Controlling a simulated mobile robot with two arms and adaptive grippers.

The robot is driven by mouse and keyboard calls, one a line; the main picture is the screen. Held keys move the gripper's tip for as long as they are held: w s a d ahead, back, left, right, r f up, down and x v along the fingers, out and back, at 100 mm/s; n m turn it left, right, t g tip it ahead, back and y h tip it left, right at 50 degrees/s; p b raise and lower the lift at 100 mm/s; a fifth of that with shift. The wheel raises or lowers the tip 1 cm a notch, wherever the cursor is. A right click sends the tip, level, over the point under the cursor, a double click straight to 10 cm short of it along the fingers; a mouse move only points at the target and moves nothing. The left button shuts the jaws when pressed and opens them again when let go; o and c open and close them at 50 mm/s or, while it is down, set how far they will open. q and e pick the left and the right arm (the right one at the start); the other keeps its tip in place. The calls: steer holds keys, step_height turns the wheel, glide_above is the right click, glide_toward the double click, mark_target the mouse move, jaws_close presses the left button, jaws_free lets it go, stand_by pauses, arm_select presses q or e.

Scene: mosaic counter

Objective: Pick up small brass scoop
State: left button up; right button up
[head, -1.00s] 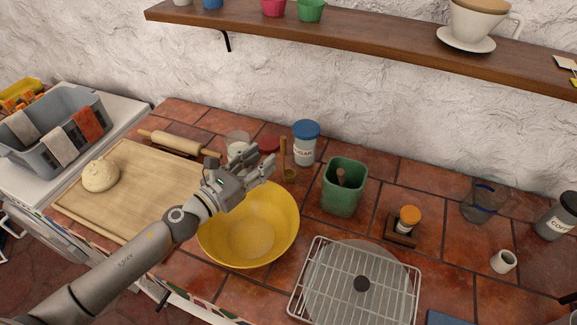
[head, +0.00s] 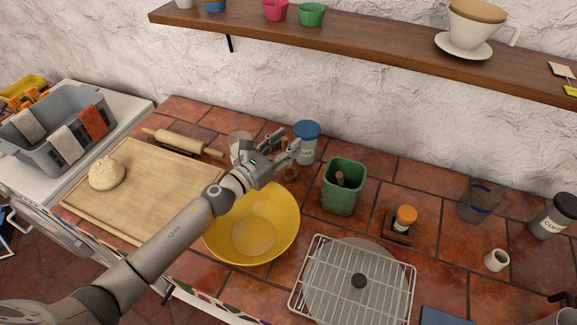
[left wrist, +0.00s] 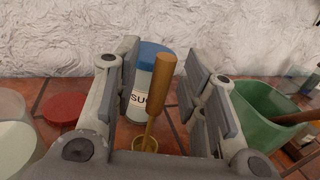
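The small brass scoop stands upright in front of the sugar jar, its long handle (left wrist: 162,84) pointing up and its small round bowl (left wrist: 145,144) at the counter. In the head view its bowl (head: 291,173) shows just below my left gripper (head: 284,146), which hides much of the handle. My left gripper is open, with its fingers on either side of the handle in the left wrist view (left wrist: 163,75). A gap shows on each side of the handle. My right gripper is not in view.
The blue-lidded sugar jar (head: 307,148) stands close behind the scoop. A yellow bowl (head: 275,235) lies below my left arm. A green canister (head: 343,198) stands to the right, and a glass jar (head: 238,143) and red lid (left wrist: 66,108) to the left.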

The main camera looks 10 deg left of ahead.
arm_select(q)
steer(key=shift+c, duration=0.5)
jaws_close()
